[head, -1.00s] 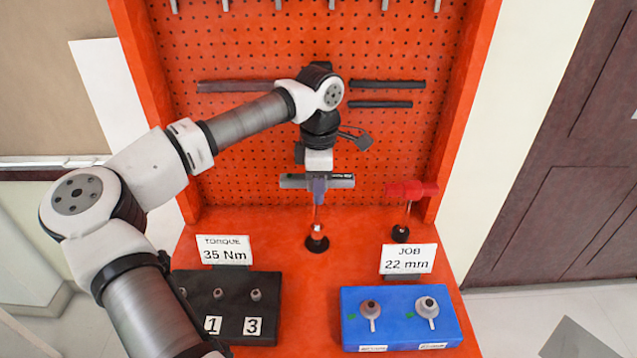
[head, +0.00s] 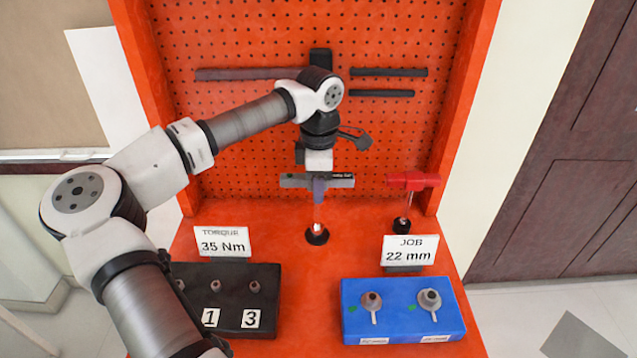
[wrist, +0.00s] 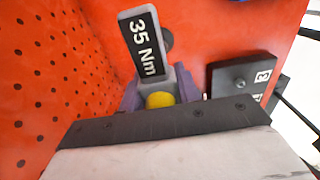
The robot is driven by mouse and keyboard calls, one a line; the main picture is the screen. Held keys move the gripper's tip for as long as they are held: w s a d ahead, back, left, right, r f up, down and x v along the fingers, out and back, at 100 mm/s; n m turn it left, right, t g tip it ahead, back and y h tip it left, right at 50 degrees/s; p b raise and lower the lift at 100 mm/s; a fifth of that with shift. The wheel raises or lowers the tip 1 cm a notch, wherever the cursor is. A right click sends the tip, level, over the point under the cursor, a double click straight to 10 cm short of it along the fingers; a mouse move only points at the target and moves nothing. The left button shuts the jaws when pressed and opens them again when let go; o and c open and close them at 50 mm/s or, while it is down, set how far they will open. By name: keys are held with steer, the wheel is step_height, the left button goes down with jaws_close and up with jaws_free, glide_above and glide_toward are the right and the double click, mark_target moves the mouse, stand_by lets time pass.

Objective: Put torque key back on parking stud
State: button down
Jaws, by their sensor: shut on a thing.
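My gripper (head: 319,198) points down at the middle of the orange bench, in front of the pegboard. Its purple fingers are shut on the torque key (wrist: 160,99), whose yellow round part shows between them in the wrist view. In the head view a thin pale and red shaft (head: 317,222) runs below the fingers to a black round base (head: 317,237), which looks like the parking stud. I cannot tell whether the key touches or sits on the stud.
A red T-shaped tool (head: 413,180) stands on another black base at right. A black block (head: 268,320) is at front left, and a blue tray (head: 400,325) with two sockets at front right. Signs read "TORQUE 35 Nm" (head: 221,241) and "JOB 22 mm" (head: 410,250).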

steer(key=c, duration=0.9)
jaws_free()
